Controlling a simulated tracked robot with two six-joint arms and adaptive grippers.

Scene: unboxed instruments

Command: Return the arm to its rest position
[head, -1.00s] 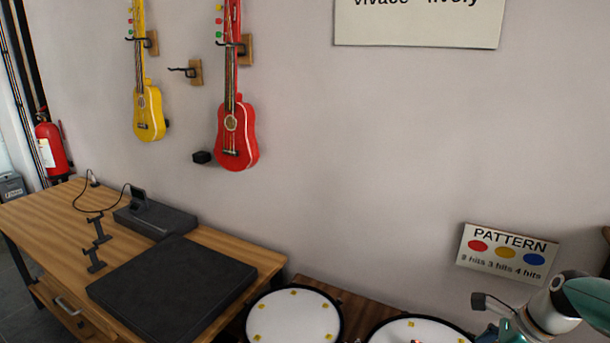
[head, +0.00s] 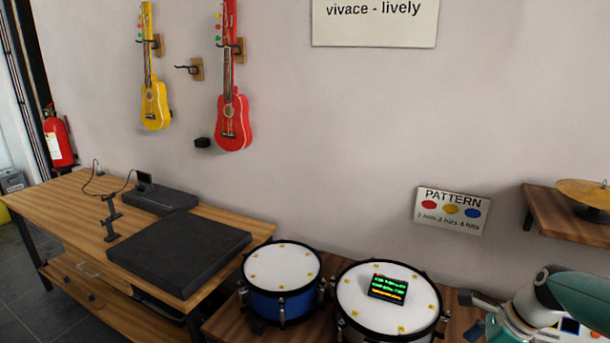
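My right arm (head: 555,305) comes in at the lower right corner, to the right of the second drum and below the shelf. Its gripper cannot be made out, so its fingers and anything in them cannot be told. My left arm and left gripper are out of the picture.
A wooden bench (head: 55,205) with a black mat (head: 180,250) stands at left. A blue drum (head: 283,268) and a second drum (head: 365,318) bearing a small lit device (head: 388,289) stand front centre. A shelf (head: 560,222) with a cymbal (head: 588,192) is at right. Two ukuleles hang on the wall.

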